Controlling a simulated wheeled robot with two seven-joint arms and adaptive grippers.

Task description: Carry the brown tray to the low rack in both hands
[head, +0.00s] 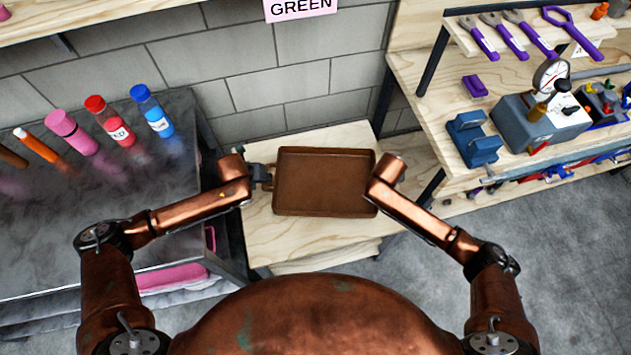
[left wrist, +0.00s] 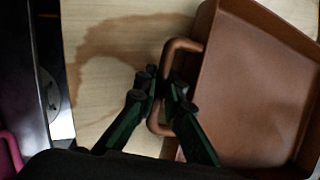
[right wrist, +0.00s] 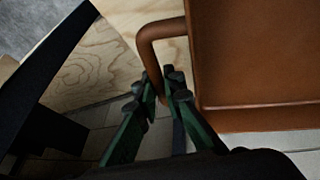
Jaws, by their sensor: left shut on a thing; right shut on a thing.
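The brown tray (head: 325,182) is empty and lies over the low wooden rack (head: 290,240) in the head view. I cannot tell whether it touches the wood. My left gripper (head: 266,177) is at the tray's left side. In the left wrist view my left gripper (left wrist: 168,95) is shut on the tray's looped handle (left wrist: 164,125). In the right wrist view my right gripper (right wrist: 162,90) is shut on the other handle (right wrist: 150,45), beside the tray wall (right wrist: 250,60). In the head view my right arm hides the right gripper.
A dark table (head: 90,225) with bottles, including a red one (head: 110,122) and a blue one (head: 152,112), stands at the left. A wooden workbench (head: 455,165) with tools and a gauge device (head: 540,115) stands at the right. A block wall (head: 290,75) closes off the back.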

